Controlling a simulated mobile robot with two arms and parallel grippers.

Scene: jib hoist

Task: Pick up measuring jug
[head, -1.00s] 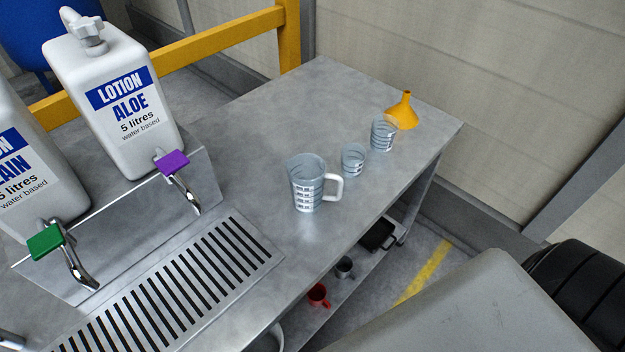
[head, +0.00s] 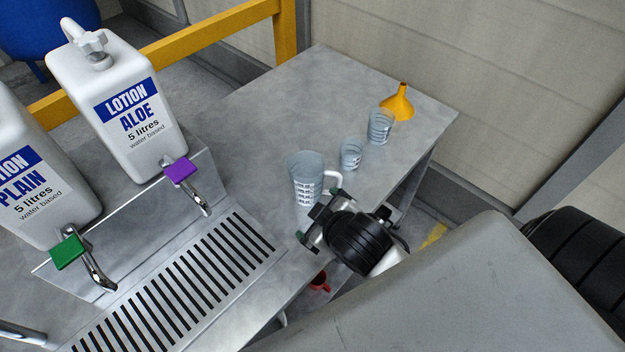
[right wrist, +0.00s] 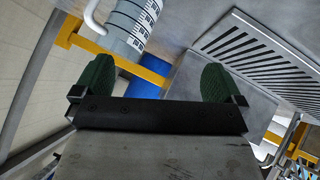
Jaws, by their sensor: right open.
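The measuring jug (head: 306,172) is clear with printed scale marks and a white handle, and stands upright on the metal table. It also shows at the top of the right wrist view (right wrist: 130,22). My right gripper (head: 318,213) is at the table's front edge, just in front of the jug, and covers part of the jug's lower side and handle. Its green-padded fingers (right wrist: 158,80) are spread apart with nothing between them, and the jug lies beyond the left finger in that view. My left gripper is not in view.
Two smaller measuring cups (head: 351,153) (head: 380,126) and an orange funnel (head: 398,104) stand behind the jug to the right. Lotion bottles (head: 130,110) with taps stand left, above a slotted drain grate (head: 190,285). A red mug (head: 320,281) is on the lower shelf.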

